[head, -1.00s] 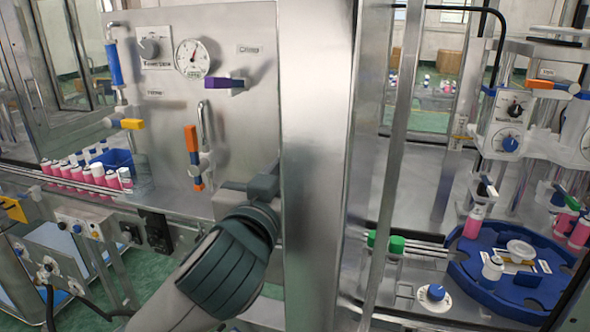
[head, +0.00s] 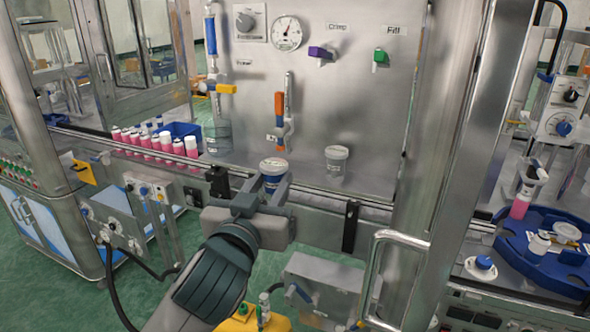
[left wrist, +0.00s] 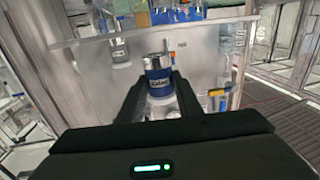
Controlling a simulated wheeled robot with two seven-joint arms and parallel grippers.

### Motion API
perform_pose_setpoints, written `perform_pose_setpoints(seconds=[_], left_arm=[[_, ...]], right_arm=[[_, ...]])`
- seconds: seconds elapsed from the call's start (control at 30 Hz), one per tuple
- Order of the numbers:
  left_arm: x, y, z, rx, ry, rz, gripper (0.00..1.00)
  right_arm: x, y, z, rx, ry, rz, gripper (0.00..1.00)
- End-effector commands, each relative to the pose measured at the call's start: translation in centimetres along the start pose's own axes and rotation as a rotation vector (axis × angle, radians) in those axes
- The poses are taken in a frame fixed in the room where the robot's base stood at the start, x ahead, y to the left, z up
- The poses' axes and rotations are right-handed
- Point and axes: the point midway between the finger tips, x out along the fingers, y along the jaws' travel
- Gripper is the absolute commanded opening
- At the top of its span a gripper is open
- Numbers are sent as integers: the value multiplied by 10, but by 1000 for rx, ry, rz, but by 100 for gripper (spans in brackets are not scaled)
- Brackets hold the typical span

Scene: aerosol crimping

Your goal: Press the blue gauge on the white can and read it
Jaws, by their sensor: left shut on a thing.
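My left gripper (head: 274,190) is shut on the blue gauge (head: 273,174), a short blue cylinder with a pale label band. It holds the gauge upright in front of the steel panel. In the left wrist view the gauge (left wrist: 158,78) stands between the two dark fingers and shows a shiny metal end. A whitish can (head: 336,163) with a grey top stands on the ledge to the right of the gripper, apart from the gauge. No reading can be made out on the gauge. My right gripper is not in view.
The steel panel (head: 345,75) carries a dial (head: 287,33) and coloured handles. Several pink bottles (head: 160,143) stand at left by a blue bin (head: 183,132). A steel post (head: 440,130) and a door handle (head: 385,237) stand right of the ledge. A blue turntable (head: 558,262) is further right.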

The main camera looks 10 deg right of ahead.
Motion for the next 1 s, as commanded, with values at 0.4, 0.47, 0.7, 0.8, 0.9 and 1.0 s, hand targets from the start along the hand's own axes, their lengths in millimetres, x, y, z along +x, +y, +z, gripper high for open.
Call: perform_pose_setpoints(seconds=[0.4, 0.47, 0.7, 0.8, 0.9, 1.0], left_arm=[[-39, -108, 99, -5, -7, -197, 5], [-50, -123, 114, -6, -5, -228, 5], [-98, -179, 170, -2, -4, -342, 5], [-120, -197, 188, 2, -3, -378, 5], [-137, -210, 202, 7, -2, -405, 5], [-150, -219, 211, 13, -1, -423, 5]], right_arm=[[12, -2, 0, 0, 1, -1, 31], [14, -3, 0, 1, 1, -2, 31], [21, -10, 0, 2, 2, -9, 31], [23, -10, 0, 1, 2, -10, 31], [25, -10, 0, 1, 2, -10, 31], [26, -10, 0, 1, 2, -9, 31]])
